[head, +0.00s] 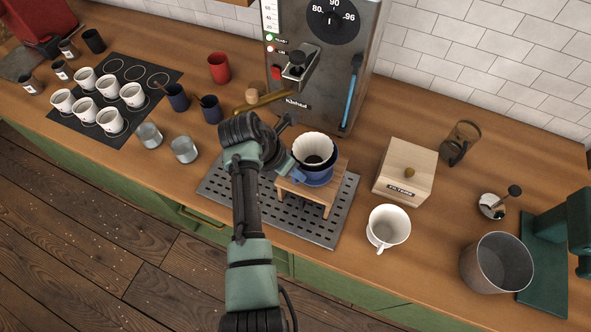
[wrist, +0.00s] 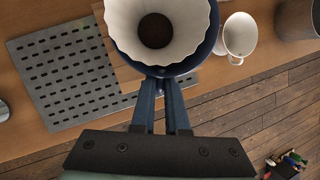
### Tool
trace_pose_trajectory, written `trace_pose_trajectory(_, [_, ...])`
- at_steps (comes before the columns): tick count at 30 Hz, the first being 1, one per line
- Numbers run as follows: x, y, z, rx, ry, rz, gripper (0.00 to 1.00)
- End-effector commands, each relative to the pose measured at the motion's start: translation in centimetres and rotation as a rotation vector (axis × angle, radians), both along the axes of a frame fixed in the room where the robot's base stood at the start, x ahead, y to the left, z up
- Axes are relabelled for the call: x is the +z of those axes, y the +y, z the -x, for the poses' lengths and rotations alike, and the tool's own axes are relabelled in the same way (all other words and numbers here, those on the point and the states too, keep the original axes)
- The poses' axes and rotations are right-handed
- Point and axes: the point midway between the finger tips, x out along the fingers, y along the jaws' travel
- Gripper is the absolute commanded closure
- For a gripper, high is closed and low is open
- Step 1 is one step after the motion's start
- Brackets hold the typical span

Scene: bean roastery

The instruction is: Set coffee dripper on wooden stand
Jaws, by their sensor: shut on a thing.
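The coffee dripper (head: 318,178) is dark blue with a white fluted paper filter (head: 313,144) in it and brown grounds at the bottom. It is upright at the top of the small wooden stand (head: 292,187); whether it touches the stand or hangs just above it, I cannot tell. My gripper (head: 295,174) is shut on the near side of the dripper. In the wrist view the fingers of my gripper (wrist: 160,78) meet the blue dripper (wrist: 206,48) below its rim; the exact grip spot is partly hidden.
The stand is on a perforated metal tray (head: 341,217). A white cup (head: 388,225), a wooden filter box (head: 405,171) and a metal bin (head: 496,263) stand to the right. A grey machine (head: 325,85) rises behind. Several cups stand left on a dark mat (head: 150,75).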

Motion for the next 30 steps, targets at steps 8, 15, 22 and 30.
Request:
trace_pose_trajectory(8, [-0.3,0.0,0.0,-0.001,-0.001,0.0,0.75])
trace_pose_trajectory(15, [-0.3,0.0,0.0,0.0,-0.001,0.001,0.53])
trace_pose_trajectory(22, [-0.2,0.1,0.0,0.0,0.0,0.0,0.53])
trace_pose_trajectory(30, [3.1,1.5,0.7,0.003,-0.006,-0.001,0.53])
